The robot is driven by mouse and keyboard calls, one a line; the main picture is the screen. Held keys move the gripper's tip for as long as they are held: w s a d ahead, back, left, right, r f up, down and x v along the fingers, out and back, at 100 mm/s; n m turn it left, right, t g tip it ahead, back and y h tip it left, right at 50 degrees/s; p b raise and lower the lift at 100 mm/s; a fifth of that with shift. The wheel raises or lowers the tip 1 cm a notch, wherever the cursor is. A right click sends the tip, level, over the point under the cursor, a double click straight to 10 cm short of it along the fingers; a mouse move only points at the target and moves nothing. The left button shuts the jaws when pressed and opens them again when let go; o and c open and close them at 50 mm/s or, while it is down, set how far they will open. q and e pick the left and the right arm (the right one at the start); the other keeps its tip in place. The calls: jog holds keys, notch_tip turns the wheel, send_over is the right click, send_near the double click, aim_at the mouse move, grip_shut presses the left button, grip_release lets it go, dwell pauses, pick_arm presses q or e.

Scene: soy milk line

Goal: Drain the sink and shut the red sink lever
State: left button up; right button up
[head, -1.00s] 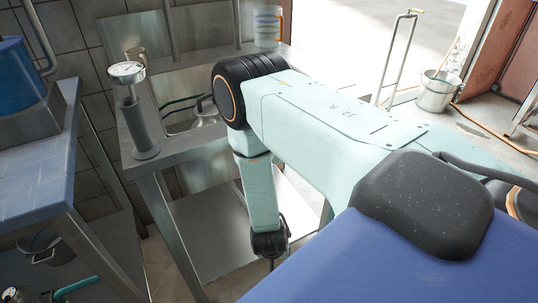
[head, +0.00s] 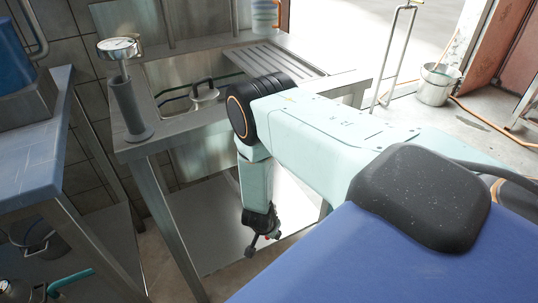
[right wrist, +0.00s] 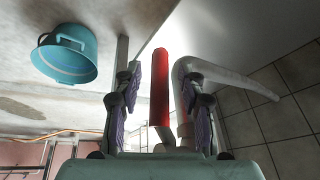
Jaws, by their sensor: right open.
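The steel sink (head: 165,72) stands in a counter at upper middle of the head view, its basin partly behind my right arm. Inside it is a metal piece with a dark arched handle (head: 203,88). My right gripper (head: 264,236) hangs below the counter, above the lower shelf. In the right wrist view the red sink lever (right wrist: 160,88) stands between the two spread fingers of my right gripper (right wrist: 161,100), with gaps on both sides. A pale curved pipe (right wrist: 225,77) is behind the right finger. My left gripper is out of view.
A gauge on a grey post (head: 128,95) stands on the counter's left corner. A blue-topped table (head: 40,165) is at left. A teal pot (right wrist: 66,54) shows in the wrist view. A bucket (head: 437,88) stands on the floor at right.

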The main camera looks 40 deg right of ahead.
jog(key=shift+f, duration=0.1)
grip_shut()
dwell(0.4)
dwell(0.3)
